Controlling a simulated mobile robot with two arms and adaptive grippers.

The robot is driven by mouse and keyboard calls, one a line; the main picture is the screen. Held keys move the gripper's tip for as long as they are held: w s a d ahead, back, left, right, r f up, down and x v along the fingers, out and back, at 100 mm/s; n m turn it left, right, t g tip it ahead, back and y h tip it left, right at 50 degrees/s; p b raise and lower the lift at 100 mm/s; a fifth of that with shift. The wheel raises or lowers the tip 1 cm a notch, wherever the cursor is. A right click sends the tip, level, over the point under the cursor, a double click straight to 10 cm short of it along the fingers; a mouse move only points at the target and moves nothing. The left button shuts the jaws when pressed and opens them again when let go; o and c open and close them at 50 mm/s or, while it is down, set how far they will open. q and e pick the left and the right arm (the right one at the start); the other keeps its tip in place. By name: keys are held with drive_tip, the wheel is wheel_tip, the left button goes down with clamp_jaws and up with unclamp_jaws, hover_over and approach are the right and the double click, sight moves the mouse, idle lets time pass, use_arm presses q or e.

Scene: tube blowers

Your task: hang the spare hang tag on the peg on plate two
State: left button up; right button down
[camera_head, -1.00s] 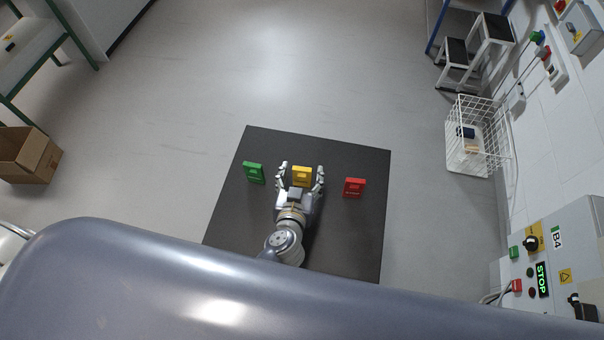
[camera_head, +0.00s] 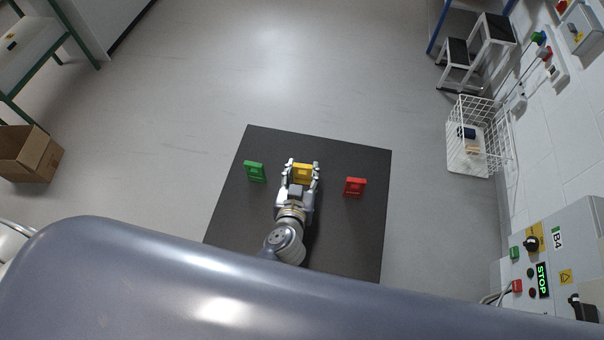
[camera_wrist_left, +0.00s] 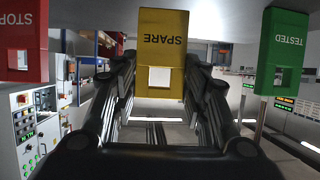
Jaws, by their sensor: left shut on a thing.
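The yellow spare hang tag (camera_head: 303,172) is at the middle of the dark tabletop, between a green and a red tag. My left gripper (camera_head: 303,167) has a finger on each side of the yellow tag and is shut on it. In the left wrist view the yellow tag (camera_wrist_left: 163,42) shows the word SPARE upside down and a square opening, between the gripper's fingers (camera_wrist_left: 160,72). I cannot make out plate two or its peg. My right gripper is not in view.
A green tag (camera_head: 254,171) stands left of the gripper, and a red tag (camera_head: 355,187) stands right. The dark tabletop (camera_head: 345,240) is otherwise bare. A control cabinet (camera_head: 580,240) marked B4 and a white wire basket (camera_head: 455,160) are at the right. Open floor lies beyond.

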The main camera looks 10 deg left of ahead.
use_arm(q)
wheel_tip(320, 180, up, 3)
drive_tip(key=shift+f, duration=0.15)
drive_tip(key=s+r+b, duration=0.1)
drive_tip(key=s+b, duration=0.7)
drive_tip(key=s, duration=0.8)
drive_tip(key=shift+d, duration=0.25)
drive_tip(key=shift+r, duration=0.15)
